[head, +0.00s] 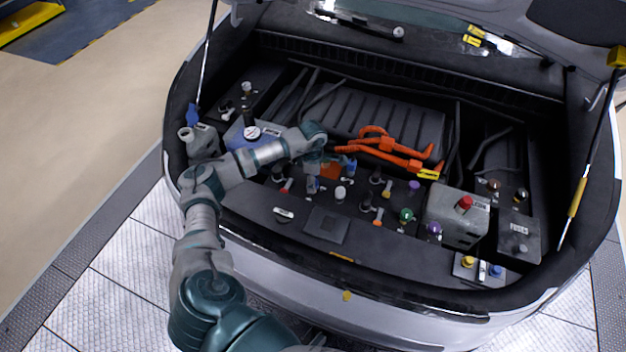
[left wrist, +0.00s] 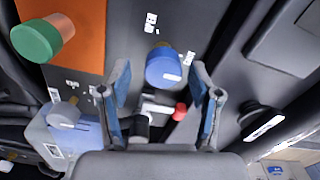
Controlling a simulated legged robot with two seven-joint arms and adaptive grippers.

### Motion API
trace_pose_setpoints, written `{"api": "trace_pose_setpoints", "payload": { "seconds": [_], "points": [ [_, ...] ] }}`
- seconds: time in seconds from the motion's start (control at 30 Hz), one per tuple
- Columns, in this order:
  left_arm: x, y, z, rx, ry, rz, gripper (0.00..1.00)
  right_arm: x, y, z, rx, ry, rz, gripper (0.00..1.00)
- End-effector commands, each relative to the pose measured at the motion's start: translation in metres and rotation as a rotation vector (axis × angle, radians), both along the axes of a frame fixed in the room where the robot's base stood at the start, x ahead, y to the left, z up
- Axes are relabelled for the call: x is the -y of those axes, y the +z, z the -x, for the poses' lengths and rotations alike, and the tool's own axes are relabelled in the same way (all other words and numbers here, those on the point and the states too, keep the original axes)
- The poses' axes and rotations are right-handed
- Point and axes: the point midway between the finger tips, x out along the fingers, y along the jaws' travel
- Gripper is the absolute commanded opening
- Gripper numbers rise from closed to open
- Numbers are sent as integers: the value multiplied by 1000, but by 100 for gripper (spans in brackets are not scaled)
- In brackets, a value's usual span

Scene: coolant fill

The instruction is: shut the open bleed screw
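My left gripper (head: 316,172) is over the front row of fittings in the engine bay. In the left wrist view the left gripper (left wrist: 160,88) has its two blue-padded fingers wide apart with nothing held. A round blue cap (left wrist: 163,66) appears just past the fingertips, between them. A small fitting with a red tip (left wrist: 180,111) shows between the fingers, its tip pointing right; its base is partly hidden by the gripper. Other small fittings with red or orange tips (head: 378,221) stand to the right in the head view. Which bleed screw is open I cannot tell. My right gripper is not in view.
Orange cables (head: 385,148) run behind the gripper. A white-capped blue reservoir (head: 240,133) stands left of it. Green (head: 406,215) and purple (head: 434,230) caps and a grey red-capped tank (head: 455,222) lie right. A green cap (left wrist: 37,41) is at upper left in the wrist view.

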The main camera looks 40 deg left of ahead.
Motion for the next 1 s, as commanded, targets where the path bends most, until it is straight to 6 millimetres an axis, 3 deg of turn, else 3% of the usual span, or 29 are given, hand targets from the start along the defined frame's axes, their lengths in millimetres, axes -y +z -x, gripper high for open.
{"api": "trace_pose_setpoints", "payload": {
  "seconds": [0.27, 0.7, 1.0],
  "points": [
    [1, 11, -1, 1, 0, 0, 63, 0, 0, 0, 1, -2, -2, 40],
    [-1, 99, -2, 1, 0, 2, 63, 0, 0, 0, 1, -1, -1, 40],
    [-2, 118, -1, -1, 0, 2, 63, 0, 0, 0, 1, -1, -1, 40]
  ]
}}
